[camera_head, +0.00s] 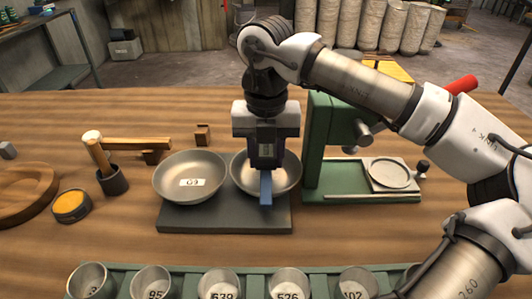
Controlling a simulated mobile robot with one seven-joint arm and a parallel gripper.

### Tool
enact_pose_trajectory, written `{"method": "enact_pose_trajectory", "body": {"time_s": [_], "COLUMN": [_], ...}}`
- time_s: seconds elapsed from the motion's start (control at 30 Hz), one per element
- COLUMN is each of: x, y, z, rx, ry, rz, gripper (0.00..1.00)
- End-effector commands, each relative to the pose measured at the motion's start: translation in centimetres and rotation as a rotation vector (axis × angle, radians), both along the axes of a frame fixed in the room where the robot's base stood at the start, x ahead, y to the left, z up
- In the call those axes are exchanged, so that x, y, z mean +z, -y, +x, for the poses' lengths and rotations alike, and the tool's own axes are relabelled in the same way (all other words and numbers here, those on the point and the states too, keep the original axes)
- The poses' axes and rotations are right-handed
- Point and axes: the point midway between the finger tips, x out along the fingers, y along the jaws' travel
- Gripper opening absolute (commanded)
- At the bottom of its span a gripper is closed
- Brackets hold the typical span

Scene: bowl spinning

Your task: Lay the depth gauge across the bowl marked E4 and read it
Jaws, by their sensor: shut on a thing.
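Two grey metal bowls sit on a dark grey board (200,222). The left bowl (168,193) carries a white label that looks like 60 or 09. The right bowl (244,181) is partly hidden behind my gripper, and I can see no mark on it, so I cannot tell which bowl is E4. My gripper (265,172) points down over the right bowl, shut on a narrow blue piece (266,190). This piece may be the depth gauge. It reaches over the bowl's near side; I cannot tell whether it touches the rim. No reading is legible.
A green press-like stand (330,140) with a round plate (390,174) stands close to the right. Several numbered cups (220,284) line a green rack in front.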

Motion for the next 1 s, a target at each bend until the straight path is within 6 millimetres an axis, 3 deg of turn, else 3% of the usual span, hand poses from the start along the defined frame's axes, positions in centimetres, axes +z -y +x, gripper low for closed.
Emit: {"method": "enact_pose_trajectory", "body": {"time_s": [0.4,0.43,0.6,1.0], "x": [-0.08,-0.08,-0.09,0.72], "y": [0.00,0.00,0.00,0.01], "z": [0.01,0.01,0.01,0.06], "rx": [0.000,0.000,0.000,-0.001], "ry": [0.001,0.001,0.001,0.002], "rz": [0.000,0.000,0.000,-0.001], "gripper": [0.01,0.37,0.59,0.60]}}
